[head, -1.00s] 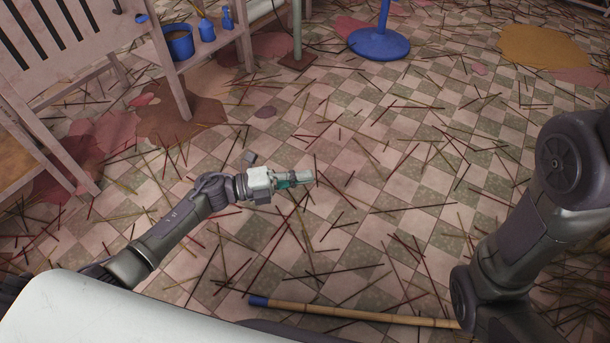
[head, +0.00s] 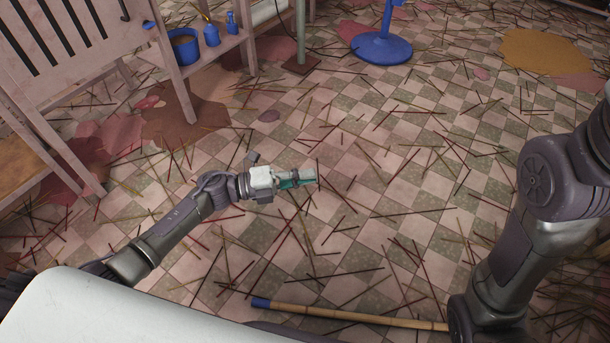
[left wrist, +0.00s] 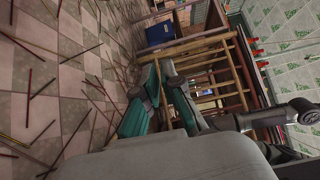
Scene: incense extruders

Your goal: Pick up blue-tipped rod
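The blue-tipped rod (head: 350,316) is a long bamboo pole on the tiled floor at the bottom of the head view. Its blue tip (head: 260,302) points left, and its right end is hidden behind my right arm. My left gripper (head: 308,179) is above the floor, farther out than the rod and apart from it. In the left wrist view its two teal-padded fingers (left wrist: 160,72) show a narrow gap and hold nothing. The rod cannot be made out for sure in that view. My right gripper is out of view.
Thin sticks litter the floor. A slatted wooden chair (head: 75,75) and a shelf with a blue bucket (head: 184,48) and blue bottles stand at upper left. A blue round stand base (head: 383,49) is at the top. The middle floor has no large objects.

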